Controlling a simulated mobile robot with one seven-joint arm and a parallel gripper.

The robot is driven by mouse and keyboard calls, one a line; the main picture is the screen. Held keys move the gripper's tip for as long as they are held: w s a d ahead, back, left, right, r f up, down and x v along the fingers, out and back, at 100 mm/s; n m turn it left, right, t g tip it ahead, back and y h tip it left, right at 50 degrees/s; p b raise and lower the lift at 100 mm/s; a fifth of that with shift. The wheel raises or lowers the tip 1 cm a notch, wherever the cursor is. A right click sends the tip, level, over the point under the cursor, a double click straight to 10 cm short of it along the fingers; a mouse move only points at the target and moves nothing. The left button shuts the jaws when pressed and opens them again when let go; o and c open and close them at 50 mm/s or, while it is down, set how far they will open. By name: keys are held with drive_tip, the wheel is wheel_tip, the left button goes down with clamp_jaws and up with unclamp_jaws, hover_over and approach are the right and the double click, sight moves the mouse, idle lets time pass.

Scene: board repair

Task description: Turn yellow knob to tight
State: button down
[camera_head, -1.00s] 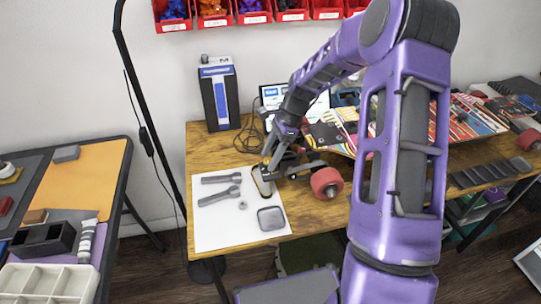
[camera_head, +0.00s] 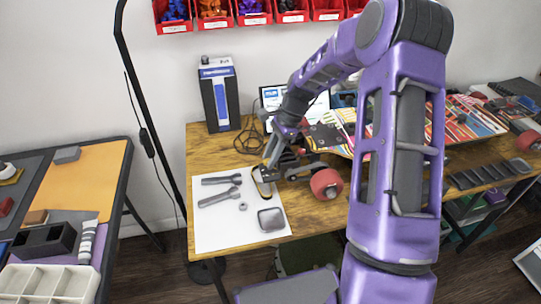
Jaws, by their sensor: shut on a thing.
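My gripper (camera_head: 266,178) is at the end of the skateboard truck (camera_head: 305,170), over the right edge of the white sheet. Its jaws are shut on a small part there, seemingly the yellow knob. Only a thin yellowish-brown trace shows at the jaws. The knob's outline and how far it is turned are too small and hidden to tell. The truck has a red wheel (camera_head: 326,184) at its near side, right of my gripper. The board (camera_head: 465,118) with its striped coloured face extends behind my arm to the right.
On the white sheet (camera_head: 215,230) lie two grey wrench-like tools (camera_head: 219,196), a small nut (camera_head: 243,206) and a grey square dish (camera_head: 271,219). A blue and black box (camera_head: 218,95) stands behind. A dark lamp pole (camera_head: 150,110) rises left of the wooden table (camera_head: 205,150).

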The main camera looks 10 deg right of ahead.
drive_tip(key=n, duration=0.2)
drive_tip(key=n+g+p, duration=0.2)
drive_tip(key=n, duration=0.1)
drive_tip(key=shift+w+a+r+n+h, duration=0.1)
drive_tip(key=shift+w+n+h, duration=0.2)
drive_tip(key=shift+h, duration=0.1)
drive_tip(key=n+h, duration=0.1)
drive_tip(key=n, duration=0.2)
drive_tip(key=n+g+p, duration=0.1)
drive_tip(key=n, duration=0.2)
drive_tip(key=shift+a+h, duration=0.1)
drive_tip(key=shift+h, duration=0.3)
drive_tip(key=shift+w, duration=0.1)
drive_tip(key=c, duration=0.6)
unclamp_jaws()
drive_tip(key=v, duration=1.1)
drive_tip(key=p+v, duration=0.1)
drive_tip(key=v, duration=0.5)
drive_tip(key=shift+w, duration=0.45)
